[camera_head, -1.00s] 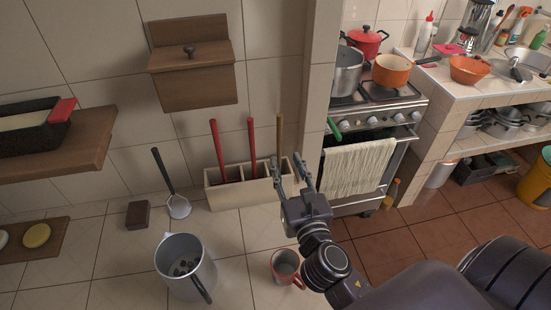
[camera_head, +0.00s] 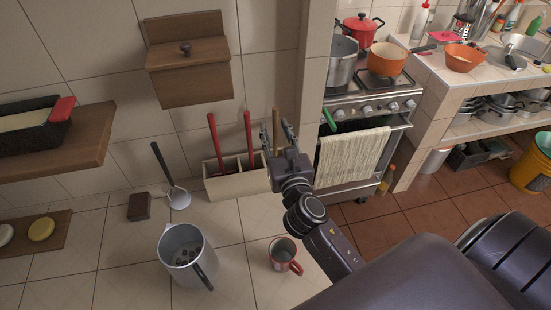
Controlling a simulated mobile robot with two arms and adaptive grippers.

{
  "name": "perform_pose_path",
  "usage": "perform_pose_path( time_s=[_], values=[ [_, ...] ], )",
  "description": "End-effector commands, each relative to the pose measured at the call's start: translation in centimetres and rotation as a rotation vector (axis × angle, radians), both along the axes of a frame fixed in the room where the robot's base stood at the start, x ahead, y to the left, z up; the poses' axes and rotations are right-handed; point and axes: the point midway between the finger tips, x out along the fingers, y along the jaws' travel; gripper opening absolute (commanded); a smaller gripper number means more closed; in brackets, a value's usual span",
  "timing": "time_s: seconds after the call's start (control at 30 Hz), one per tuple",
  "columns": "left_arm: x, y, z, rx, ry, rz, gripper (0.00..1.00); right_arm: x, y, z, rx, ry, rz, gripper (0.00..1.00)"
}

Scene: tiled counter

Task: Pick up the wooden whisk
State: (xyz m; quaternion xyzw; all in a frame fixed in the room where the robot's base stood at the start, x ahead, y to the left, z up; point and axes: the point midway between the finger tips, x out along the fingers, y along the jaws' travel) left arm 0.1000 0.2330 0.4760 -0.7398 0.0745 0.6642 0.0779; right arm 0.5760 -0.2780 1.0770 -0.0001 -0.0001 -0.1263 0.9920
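The wooden whisk shows as a thin upright wooden handle (camera_head: 275,114) at the right end of a cream compartment holder (camera_head: 236,184). Its lower part is hidden behind my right gripper. My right gripper (camera_head: 276,132) is open, pointing up and away, with one finger on each side of the handle in the picture. I cannot tell whether the fingers touch it or how far in front of it they are. My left gripper is not in view.
Two red-handled tools (camera_head: 248,140) stand in the holder's other compartments. A dark-handled white utensil (camera_head: 178,198), a brown block (camera_head: 139,207), a metal pitcher (camera_head: 187,258) and a red-handled mug (camera_head: 283,254) are on the tiled counter. A wall pillar and stove (camera_head: 362,105) are to the right.

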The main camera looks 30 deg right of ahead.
Motion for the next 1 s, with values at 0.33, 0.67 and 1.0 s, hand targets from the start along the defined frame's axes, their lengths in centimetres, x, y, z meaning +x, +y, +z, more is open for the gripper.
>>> perform_pose_path(
  time_s=[0.33,0.67,1.0],
  values=[
    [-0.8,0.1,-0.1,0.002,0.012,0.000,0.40,0.0,0.0,0.0,0.000,0.000,0.000,0.00],
    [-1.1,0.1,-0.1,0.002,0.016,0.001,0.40,0.0,0.0,0.2,0.000,-0.001,0.000,0.00],
    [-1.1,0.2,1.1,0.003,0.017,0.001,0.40,0.0,0.0,4.0,-0.003,-0.007,0.002,0.00]
  ],
)
